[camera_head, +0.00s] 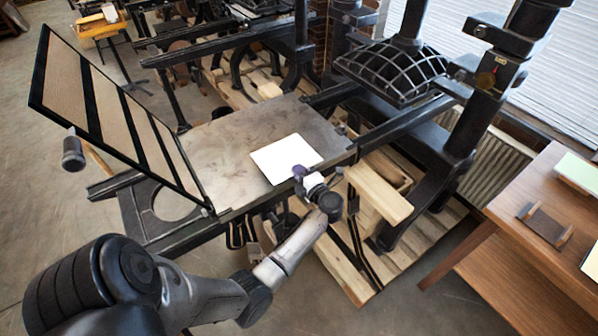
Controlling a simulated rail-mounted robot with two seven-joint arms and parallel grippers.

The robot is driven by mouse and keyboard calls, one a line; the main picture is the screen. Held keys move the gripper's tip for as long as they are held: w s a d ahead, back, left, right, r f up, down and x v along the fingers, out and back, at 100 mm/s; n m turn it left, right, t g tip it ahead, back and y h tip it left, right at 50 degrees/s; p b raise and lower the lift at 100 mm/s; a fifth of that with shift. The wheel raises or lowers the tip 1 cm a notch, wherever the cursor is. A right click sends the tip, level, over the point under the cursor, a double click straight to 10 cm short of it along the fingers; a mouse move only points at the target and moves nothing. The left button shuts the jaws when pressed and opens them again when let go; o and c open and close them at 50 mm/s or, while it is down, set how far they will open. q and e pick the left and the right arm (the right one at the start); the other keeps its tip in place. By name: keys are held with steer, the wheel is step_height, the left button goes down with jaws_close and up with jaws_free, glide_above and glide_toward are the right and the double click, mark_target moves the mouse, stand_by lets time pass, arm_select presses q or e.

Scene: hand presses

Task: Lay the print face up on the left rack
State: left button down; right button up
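The print, a white sheet (278,153), lies flat on the grey metal press bed (225,150) near its front right edge. No marks show on its upper side. My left gripper (299,173) is at the sheet's near right edge, with its small purple tip over or touching that edge. Its fingers are too small to tell whether they hold the paper. I cannot pick out the left rack for certain. My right gripper is out of view.
A hinged black frame (115,110) stands raised and tilted left of the bed. The black press (395,75) rises behind right. A wooden table (530,265) at right holds a small dark holder (545,224) and a pale green sheet (578,172).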

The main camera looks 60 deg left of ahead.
arm_select(q)
steer(key=d+r+p, duration=0.3)
steer(key=d, duration=0.4)
steer(key=shift+w, duration=0.4)
stand_by(0.5)
stand_by(0.8)
stand_by(0.7)
